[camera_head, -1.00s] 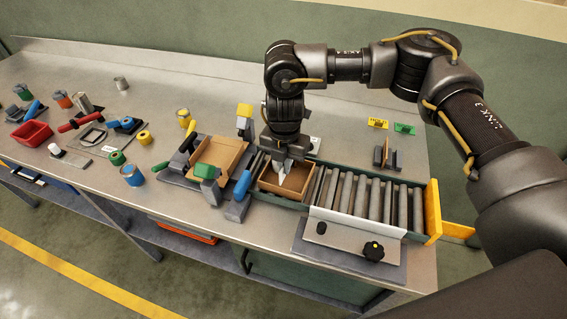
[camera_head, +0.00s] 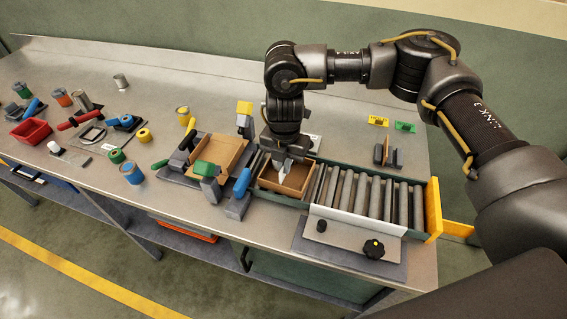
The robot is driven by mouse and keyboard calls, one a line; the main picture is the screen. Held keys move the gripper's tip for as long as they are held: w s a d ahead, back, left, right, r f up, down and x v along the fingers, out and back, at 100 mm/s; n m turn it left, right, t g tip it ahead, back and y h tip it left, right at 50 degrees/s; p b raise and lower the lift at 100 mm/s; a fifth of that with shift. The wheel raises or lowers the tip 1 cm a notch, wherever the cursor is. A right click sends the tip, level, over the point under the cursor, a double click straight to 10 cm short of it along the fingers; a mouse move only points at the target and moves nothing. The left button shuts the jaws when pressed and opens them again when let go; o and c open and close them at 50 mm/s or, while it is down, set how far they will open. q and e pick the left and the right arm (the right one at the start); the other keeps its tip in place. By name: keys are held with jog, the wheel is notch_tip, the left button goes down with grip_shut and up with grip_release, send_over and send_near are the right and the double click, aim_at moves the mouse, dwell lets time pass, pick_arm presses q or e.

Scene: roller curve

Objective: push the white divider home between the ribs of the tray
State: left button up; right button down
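The tray (camera_head: 271,187) is a brown open box on the left end of the roller conveyor. The white divider (camera_head: 283,173) shows as a small pale piece inside it, under my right gripper (camera_head: 282,160). My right gripper points down into the tray from above, its fingers at the top of the divider. The fingers are small and partly hidden, so I cannot tell whether they are closed on it. The tray's ribs are too small to make out. My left gripper is not in view.
Grey rollers (camera_head: 375,197) run right from the tray to a yellow end stop (camera_head: 433,208). A second brown tray (camera_head: 228,152) sits in a clamp fixture to the left, with a blue-handled clamp (camera_head: 242,183) close by. Cans and tools cover the bench's left side.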

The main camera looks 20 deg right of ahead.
jog(key=shift+f, duration=0.4)
jog(key=c, duration=2.1)
grip_release()
jog(key=o, duration=0.9)
jog(key=shift+o, duration=0.2)
jog(key=shift+r+p, duration=3)
jog(key=shift+r, duration=0.55)
